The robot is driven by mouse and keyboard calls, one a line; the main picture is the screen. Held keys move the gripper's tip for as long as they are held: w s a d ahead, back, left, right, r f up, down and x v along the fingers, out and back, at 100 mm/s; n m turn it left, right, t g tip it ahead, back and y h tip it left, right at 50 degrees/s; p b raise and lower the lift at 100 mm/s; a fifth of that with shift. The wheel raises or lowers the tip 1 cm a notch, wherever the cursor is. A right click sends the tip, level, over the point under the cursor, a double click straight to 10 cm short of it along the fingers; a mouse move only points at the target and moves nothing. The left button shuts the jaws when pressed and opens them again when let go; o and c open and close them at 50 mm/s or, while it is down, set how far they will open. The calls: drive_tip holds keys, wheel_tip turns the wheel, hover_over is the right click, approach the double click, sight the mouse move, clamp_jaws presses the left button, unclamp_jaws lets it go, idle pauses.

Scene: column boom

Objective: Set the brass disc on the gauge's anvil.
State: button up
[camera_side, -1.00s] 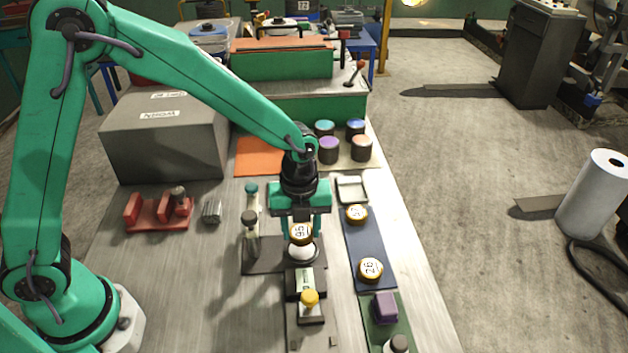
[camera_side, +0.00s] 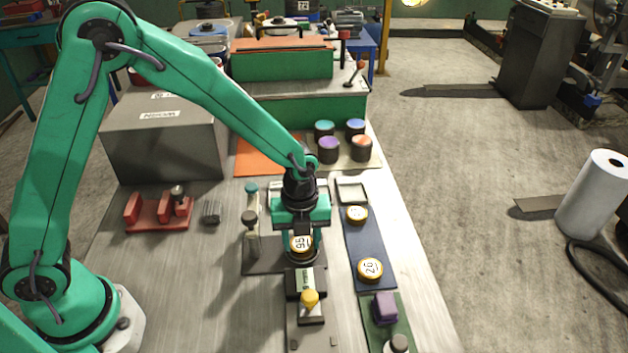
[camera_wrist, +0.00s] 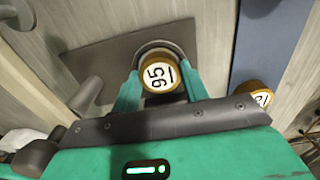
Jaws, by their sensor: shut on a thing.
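A brass disc (camera_side: 301,245) with a white face marked 95 is held between the green fingers of my gripper (camera_side: 300,238). In the wrist view the disc (camera_wrist: 160,76) sits between the fingertips of my gripper (camera_wrist: 158,92). The gauge has a dark base plate (camera_side: 258,266) and a post (camera_side: 251,236) at its left. The disc is over the gauge's round anvil (camera_wrist: 158,46), whose rim shows around the disc in the wrist view. The disc hides most of the anvil, and I cannot tell whether they touch.
Two more brass discs, one nearer (camera_side: 370,269) and one farther (camera_side: 356,214), lie on a blue mat (camera_side: 366,240) to the right. A block with a yellow knob (camera_side: 310,298) stands in front of the gauge. A red fixture (camera_side: 158,212) is at the left.

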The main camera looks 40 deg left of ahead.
sight(301, 243)
drive_tip(key=shift+f, duration=0.6)
drive_tip(key=o, duration=1.1)
drive_tip(key=shift+s+r, duration=0.1)
drive_tip(key=shift+o, duration=0.6)
wheel_tip(301, 243, up, 13)
drive_tip(key=shift+r, duration=0.15)
